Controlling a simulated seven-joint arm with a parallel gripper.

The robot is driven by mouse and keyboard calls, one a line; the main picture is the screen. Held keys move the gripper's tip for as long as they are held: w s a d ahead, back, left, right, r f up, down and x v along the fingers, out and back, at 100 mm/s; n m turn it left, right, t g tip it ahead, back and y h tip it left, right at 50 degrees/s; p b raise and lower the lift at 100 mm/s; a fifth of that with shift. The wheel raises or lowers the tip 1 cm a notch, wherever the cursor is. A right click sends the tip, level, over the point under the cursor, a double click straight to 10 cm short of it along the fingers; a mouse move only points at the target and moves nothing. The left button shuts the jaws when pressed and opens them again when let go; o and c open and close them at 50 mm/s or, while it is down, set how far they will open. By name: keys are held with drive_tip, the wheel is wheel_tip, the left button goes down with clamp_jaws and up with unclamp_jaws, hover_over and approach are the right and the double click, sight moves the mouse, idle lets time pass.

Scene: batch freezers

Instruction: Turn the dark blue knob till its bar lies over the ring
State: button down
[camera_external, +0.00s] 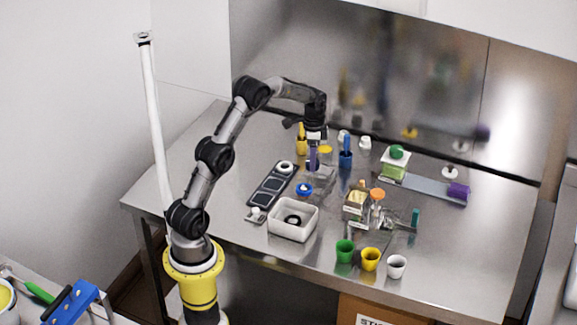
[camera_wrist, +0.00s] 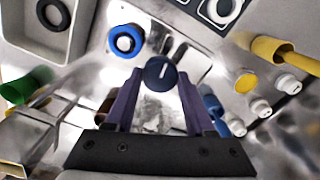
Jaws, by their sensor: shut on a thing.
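The dark blue knob (camera_wrist: 160,73) sits between my fingertips in the wrist view, with a short pale bar on its top, slightly tilted. My gripper (camera_wrist: 160,80) has purple fingers on both sides of the knob and is shut on it. In the external view my gripper (camera_external: 313,162) points down at the middle of the table and hides the knob. A shiny metal plate (camera_wrist: 160,112) shows between the fingers. A blue ring-shaped piece with a pale centre (camera_wrist: 126,40) lies beside the knob, apart from it. I cannot tell which ring the bar is meant for.
A white tray (camera_external: 273,222) holds a dark ring. A dark panel (camera_external: 262,196) with a white ring (camera_external: 285,167) lies left of my gripper. Blue (camera_external: 346,158) and yellow (camera_external: 301,146) upright items stand close by. Green, yellow and white cups line the front edge.

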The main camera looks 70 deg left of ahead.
drive_tip(key=n, duration=1.2)
drive_tip(key=shift+r, duration=0.1)
drive_tip(key=shift+n, duration=2.1)
drive_tip(key=shift+c, duration=1.3)
unclamp_jaws()
